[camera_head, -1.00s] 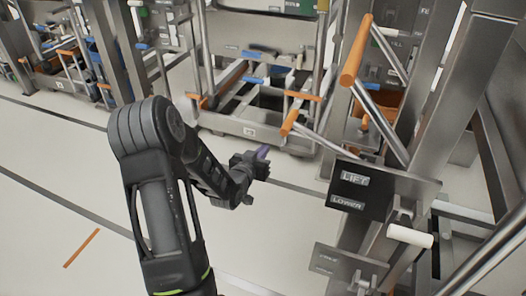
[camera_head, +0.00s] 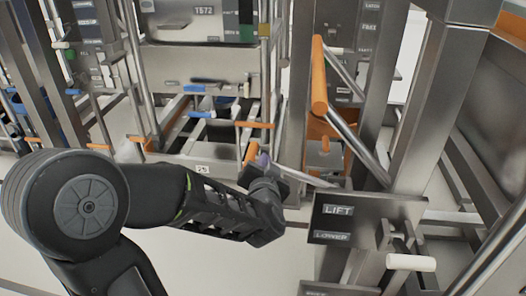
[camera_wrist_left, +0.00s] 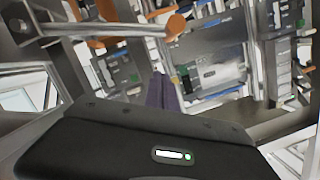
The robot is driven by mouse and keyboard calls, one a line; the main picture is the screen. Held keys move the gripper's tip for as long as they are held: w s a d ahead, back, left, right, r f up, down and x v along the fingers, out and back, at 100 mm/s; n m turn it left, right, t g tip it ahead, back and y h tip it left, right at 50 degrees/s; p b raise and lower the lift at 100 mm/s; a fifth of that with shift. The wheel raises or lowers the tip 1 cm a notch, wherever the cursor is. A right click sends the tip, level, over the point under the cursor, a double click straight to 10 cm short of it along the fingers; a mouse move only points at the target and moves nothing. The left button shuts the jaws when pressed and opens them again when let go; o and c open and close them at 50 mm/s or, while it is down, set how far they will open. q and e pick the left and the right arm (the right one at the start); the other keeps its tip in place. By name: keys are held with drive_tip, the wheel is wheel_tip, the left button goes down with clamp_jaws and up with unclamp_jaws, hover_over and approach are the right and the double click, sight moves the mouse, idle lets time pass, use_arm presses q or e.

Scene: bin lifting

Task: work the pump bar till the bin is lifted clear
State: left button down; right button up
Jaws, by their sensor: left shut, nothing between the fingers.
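A pump bar with an orange grip (camera_head: 250,153) and a thin steel rod reaches out from the lift's post, low in the head view. My left gripper (camera_head: 264,160) is shut and empty, its purple fingertips overlapping the grip in the picture. Contact cannot be told there. In the left wrist view the shut fingers (camera_wrist_left: 160,92) point forward, with an orange-ended bar (camera_wrist_left: 120,29) above them, apart in the picture. A second bar with an orange grip (camera_head: 319,77) slants higher up. I cannot tell which large grey body is the bin. My right gripper is not in view.
A dark plate marked LIFT and LOWER (camera_head: 337,222) with a white-handled lever (camera_head: 411,262) stands right of my gripper. A steel post (camera_head: 425,95) rises behind it. Similar racks and a large grey container (camera_head: 195,30) stand at the back. Pale floor shows lower left.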

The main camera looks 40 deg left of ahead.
use_arm(q)
drive_tip(key=shift+s+d+r, duration=0.2)
drive_tip(key=shift+r, duration=0.1)
drive_tip(key=w+a+f+b, duration=0.5)
drive_tip(key=w+a, duration=0.2)
drive_tip(key=shift+a+f, duration=0.2)
drive_tip(key=shift+a, duration=0.2)
idle(0.5)
